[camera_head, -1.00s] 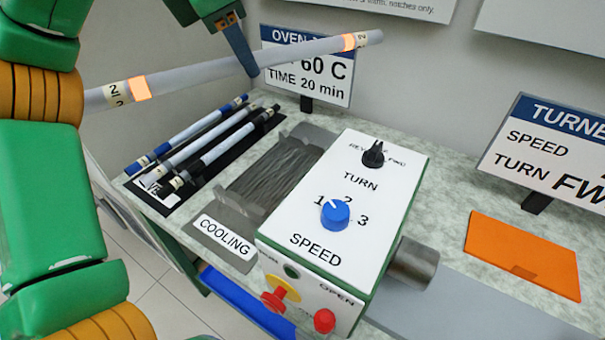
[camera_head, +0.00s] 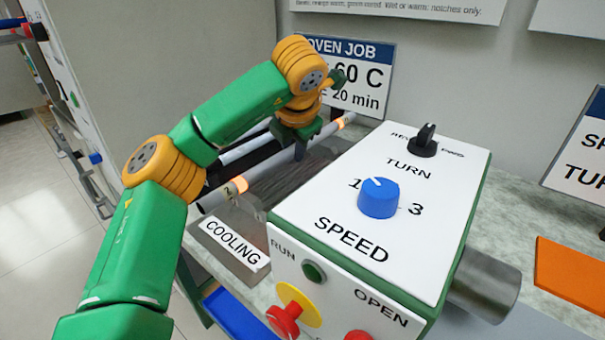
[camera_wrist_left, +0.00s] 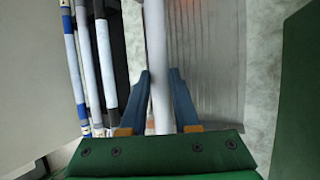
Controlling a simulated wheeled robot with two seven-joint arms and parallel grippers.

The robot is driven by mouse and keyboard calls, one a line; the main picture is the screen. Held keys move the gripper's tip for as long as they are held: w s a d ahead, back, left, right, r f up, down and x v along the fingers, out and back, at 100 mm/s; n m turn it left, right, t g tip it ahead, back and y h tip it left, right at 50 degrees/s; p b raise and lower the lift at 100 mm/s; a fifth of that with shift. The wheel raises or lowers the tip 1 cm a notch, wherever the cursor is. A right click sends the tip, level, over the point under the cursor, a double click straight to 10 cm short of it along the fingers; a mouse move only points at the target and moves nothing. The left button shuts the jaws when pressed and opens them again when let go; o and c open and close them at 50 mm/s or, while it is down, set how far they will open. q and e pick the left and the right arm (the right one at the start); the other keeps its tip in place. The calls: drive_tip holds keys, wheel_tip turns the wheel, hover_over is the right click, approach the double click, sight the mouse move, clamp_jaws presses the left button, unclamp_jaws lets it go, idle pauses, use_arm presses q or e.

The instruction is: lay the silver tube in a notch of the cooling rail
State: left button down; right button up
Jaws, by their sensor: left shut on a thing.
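The silver tube (camera_head: 270,166) is a long grey rod with a glowing orange band near each end. My left gripper (camera_head: 300,150) is shut on it near its middle, coming down from above. In the left wrist view the tube (camera_wrist_left: 157,60) runs between the two blue fingers (camera_wrist_left: 160,100). The cooling rail (camera_head: 285,187), a dark ridged plate, lies beside and partly under the tube. In the left wrist view the ridged rail (camera_wrist_left: 210,70) is right of the tube. I cannot tell whether the tube touches the rail. My right gripper is out of view.
Several other rods (camera_wrist_left: 85,65) lie on a black rack left of the tube. The white machine box (camera_head: 400,215) with a blue knob stands close right of the rail. The COOLING label (camera_head: 232,243) is at the near end. An oven sign (camera_head: 350,80) stands behind.

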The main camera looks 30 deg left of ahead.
use_arm(q)
drive_tip(key=shift+w+d+f, duration=0.2)
drive_tip(key=shift+f, duration=0.2)
drive_tip(key=shift+w+d+f, duration=0.15)
drive_tip(key=shift+d+f, duration=0.05)
drive_tip(key=shift+f, duration=0.15)
drive_tip(key=f, duration=0.3)
drive_tip(key=shift+w+d+f, duration=0.1)
drive_tip(key=shift+w+d, duration=0.05)
drive_tip(key=shift+d, duration=0.1)
drive_tip(key=shift+f, duration=0.2)
drive_tip(key=shift+f+b, duration=0.15)
drive_tip(key=shift+b, duration=0.25)
drive_tip(key=c, duration=0.6)
unclamp_jaws()
drive_tip(key=shift+c, duration=0.2)
drive_tip(key=shift+r+p, duration=0.3)
drive_tip(key=shift+r, duration=0.1)
drive_tip(key=p+v, duration=0.2)
drive_tip(key=v, duration=0.9)
drive_tip(key=shift+s+r, duration=0.25)
